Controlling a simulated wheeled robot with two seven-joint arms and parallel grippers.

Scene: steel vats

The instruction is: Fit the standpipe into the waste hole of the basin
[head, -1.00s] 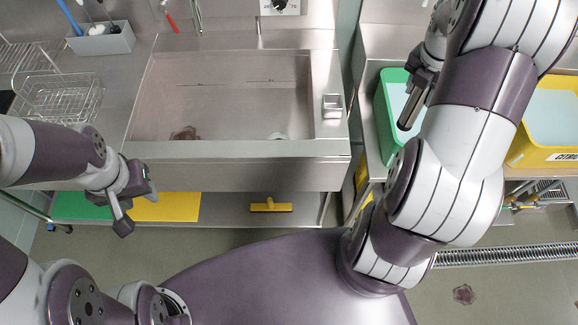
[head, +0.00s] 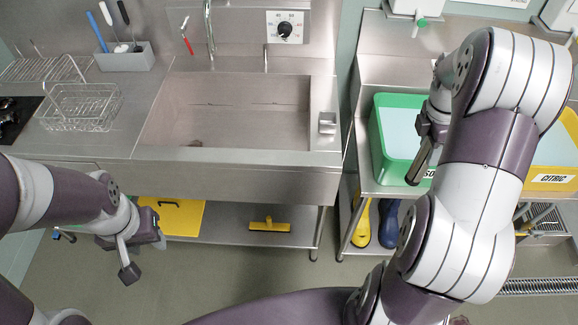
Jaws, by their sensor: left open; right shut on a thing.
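The waste hole cannot be made out. My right gripper (head: 428,134) is shut on the standpipe (head: 421,165), a short grey tube with a dark end. It points down and tilts, in front of the green tub and to the right of the basin, well apart from it. My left gripper (head: 143,256) is open and empty, low in front of the counter's left part.
A tap (head: 209,30) rises behind the basin, and a small steel block (head: 327,122) sits on its right rim. A wire basket (head: 80,106) stands left. A green tub (head: 386,130) and yellow tub (head: 553,178) stand right. Boots (head: 389,222) are below. Floor in front is clear.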

